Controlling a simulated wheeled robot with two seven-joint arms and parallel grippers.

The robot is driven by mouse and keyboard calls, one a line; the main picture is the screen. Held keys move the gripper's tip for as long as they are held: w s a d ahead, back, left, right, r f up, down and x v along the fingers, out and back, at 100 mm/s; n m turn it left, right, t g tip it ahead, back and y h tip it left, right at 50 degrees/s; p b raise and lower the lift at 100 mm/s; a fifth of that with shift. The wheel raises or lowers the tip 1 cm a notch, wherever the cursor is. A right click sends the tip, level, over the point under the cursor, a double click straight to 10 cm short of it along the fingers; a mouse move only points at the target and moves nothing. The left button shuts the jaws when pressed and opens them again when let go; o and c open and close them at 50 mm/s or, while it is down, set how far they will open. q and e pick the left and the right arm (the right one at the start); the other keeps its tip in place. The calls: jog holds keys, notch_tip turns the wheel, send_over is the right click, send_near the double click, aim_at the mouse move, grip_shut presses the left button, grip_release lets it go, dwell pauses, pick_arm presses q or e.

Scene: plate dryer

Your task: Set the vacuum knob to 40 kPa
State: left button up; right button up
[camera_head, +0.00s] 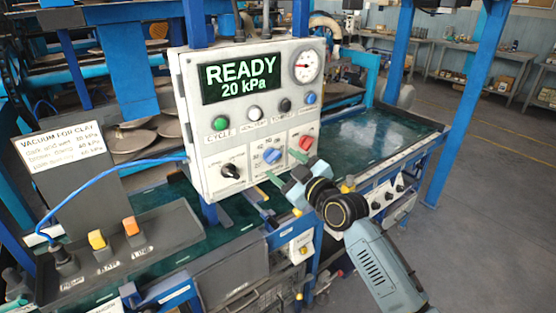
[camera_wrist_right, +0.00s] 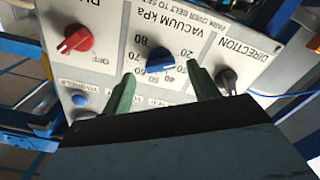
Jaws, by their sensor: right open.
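The blue vacuum knob (camera_head: 272,155) sits on the lower middle of the grey control box (camera_head: 240,200), under a scale of numbers. It also shows in the right wrist view (camera_wrist_right: 160,61), upside down, on the panel lettered VACUUM kPa. The display (camera_head: 240,80) reads READY, 20 kPa. My right gripper (camera_head: 285,168) is open in front of the panel. In the right wrist view its green fingertips (camera_wrist_right: 162,74) stand on either side of the blue knob, with visible gaps. Contact with the panel cannot be told. My left gripper is not seen.
A red knob (camera_head: 306,143) and a black direction knob (camera_head: 231,170) flank the blue one closely. Several push buttons (camera_head: 253,114) and a round gauge (camera_head: 306,66) sit above. A card (camera_head: 62,145) headed VACUUM FOR CLAY stands at left. Floor at right is clear.

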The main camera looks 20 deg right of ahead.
aim_at(272, 157)
jog(key=shift+x, duration=1.5)
jog(key=c, duration=1)
